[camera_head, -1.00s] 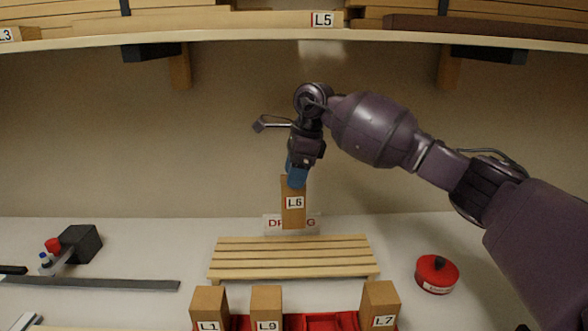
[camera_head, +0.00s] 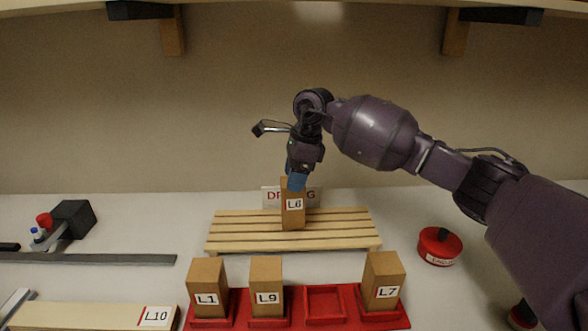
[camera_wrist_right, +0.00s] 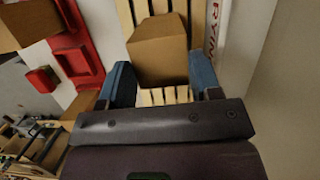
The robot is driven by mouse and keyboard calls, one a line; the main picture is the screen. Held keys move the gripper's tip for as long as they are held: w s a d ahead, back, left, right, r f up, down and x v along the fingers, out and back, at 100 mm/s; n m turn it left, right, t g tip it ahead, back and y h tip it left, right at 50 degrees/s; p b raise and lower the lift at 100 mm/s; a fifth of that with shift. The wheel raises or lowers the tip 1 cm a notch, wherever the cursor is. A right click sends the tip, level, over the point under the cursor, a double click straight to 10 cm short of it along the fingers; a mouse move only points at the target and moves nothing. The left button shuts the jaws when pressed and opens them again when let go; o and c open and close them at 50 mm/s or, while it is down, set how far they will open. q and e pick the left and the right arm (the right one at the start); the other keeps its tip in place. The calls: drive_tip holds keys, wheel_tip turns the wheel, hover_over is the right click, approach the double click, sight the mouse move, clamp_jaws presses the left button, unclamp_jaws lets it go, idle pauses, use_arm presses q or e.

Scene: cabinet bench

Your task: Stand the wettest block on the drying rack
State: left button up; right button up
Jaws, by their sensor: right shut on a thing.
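The block L6 (camera_head: 293,208) is upright at the drying rack (camera_head: 240,232), a slatted wooden stand, in the head view. My right gripper (camera_head: 296,182) is shut on the top of block L6 from above. I cannot tell for sure whether the block's bottom touches the slats. In the right wrist view the block (camera_wrist_right: 158,50) sits between the blue fingertips (camera_wrist_right: 160,85), with slats behind it. Blocks L1 (camera_head: 207,280), L9 (camera_head: 266,278) and L7 (camera_head: 383,275) stand in the red tray (camera_head: 235,310). My left gripper is not in view.
One socket (camera_head: 324,304) of the red tray is empty. A sign (camera_head: 272,196) stands behind the rack, partly hidden. A round red tin (camera_head: 439,246) is at right. A board L10 (camera_head: 100,316), a grey strip (camera_head: 90,259) and a black box (camera_head: 74,218) lie at left.

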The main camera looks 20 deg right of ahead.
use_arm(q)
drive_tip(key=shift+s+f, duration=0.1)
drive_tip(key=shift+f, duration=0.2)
use_arm(e)
drive_tip(key=shift+f, duration=0.55)
idle(0.3)
idle(0.4)
drive_tip(key=o, duration=1)
drive_tip(key=shift+c, duration=0.6)
use_arm(q)
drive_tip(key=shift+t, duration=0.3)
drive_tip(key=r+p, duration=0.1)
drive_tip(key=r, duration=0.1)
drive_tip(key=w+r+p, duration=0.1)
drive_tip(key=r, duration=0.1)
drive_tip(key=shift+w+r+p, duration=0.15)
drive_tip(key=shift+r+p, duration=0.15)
drive_tip(key=shift+p, duration=0.05)
use_arm(e)
wheel_tip(320, 180, up, 10)
